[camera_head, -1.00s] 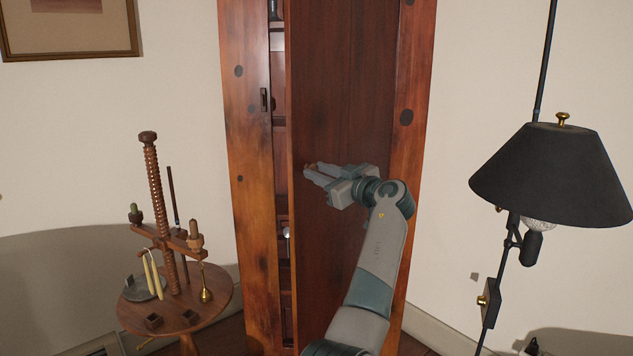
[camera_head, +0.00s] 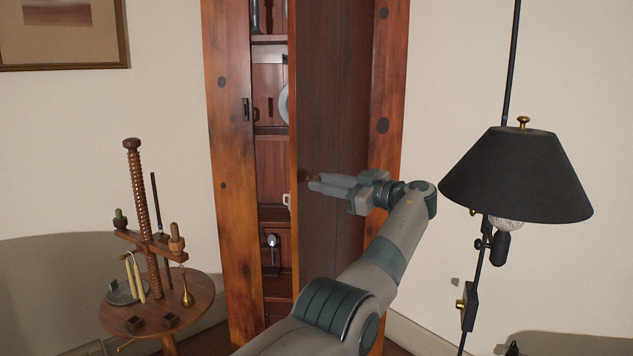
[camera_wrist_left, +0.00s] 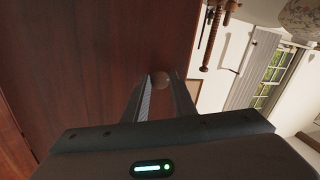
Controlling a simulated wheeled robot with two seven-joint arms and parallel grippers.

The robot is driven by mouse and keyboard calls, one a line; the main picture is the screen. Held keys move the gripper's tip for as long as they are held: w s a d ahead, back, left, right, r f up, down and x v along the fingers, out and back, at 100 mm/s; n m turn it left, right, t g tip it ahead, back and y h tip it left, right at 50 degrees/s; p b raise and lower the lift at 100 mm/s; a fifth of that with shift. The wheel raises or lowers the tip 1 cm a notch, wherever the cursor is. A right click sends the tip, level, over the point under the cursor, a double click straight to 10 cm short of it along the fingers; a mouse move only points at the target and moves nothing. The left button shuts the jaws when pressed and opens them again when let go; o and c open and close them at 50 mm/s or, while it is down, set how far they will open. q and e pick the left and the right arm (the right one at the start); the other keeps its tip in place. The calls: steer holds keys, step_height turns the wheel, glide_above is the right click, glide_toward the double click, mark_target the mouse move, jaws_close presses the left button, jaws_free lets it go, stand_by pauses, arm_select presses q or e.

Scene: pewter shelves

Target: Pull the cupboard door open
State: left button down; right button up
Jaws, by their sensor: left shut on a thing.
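The tall wooden cupboard (camera_head: 229,190) stands against the wall. Its dark reddish door (camera_head: 333,120) is partly open, hinged on the right, with the shelves inside showing through the gap on the left. My left gripper (camera_head: 311,182) reaches in from the right side of the picture and is shut on the small round door knob (camera_head: 307,176) near the door's free edge. In the left wrist view the round knob (camera_wrist_left: 161,79) sits between the two fingertips, in front of the door panel (camera_wrist_left: 90,60). My right gripper is not in view.
A small round table (camera_head: 190,310) with a wooden screw stand and candles stands left of the cupboard. A black-shaded floor lamp (camera_head: 515,180) stands to the right, close to my arm. A framed picture (camera_head: 65,35) hangs upper left.

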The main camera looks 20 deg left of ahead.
arm_select(q)
steer(key=shift+d+r, duration=0.1)
steer(key=shift+d, duration=0.75)
steer(key=shift+g, duration=0.3)
steer(key=shift+a, duration=0.1)
steer(key=c, duration=1.5)
jaws_free()
steer(key=shift+o, duration=0.2)
steer(key=shift+a+f, duration=0.2)
steer(key=shift+f, duration=0.05)
